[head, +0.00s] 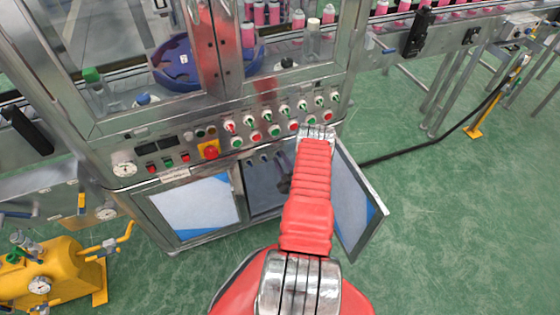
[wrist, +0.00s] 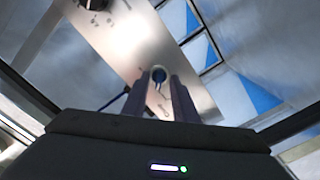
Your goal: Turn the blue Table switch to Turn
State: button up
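The blue switch (wrist: 158,75) sits on a bare metal plate (wrist: 125,60) in the wrist view. It shows in the gap between my two fingertips. My gripper (wrist: 160,82) has its dark fingers a little apart, one on each side of the switch. I cannot tell whether they touch it. The lettering on the plate is too blurred to read. In the head view my gripper (head: 284,184) reaches into the open cabinet under the machine's button panel, and my red arm hides part of the opening.
The cabinet's right door (head: 357,200) stands open beside my arm. A black knob (wrist: 92,4) is farther up the plate. The button panel (head: 240,135) runs above the cabinet. A yellow tank (head: 45,280) stands at the lower left. Green floor (head: 450,220) is clear on the right.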

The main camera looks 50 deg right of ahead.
jog(key=shift+c, duration=0.6)
grip_shut()
jog(key=shift+a, duration=0.1)
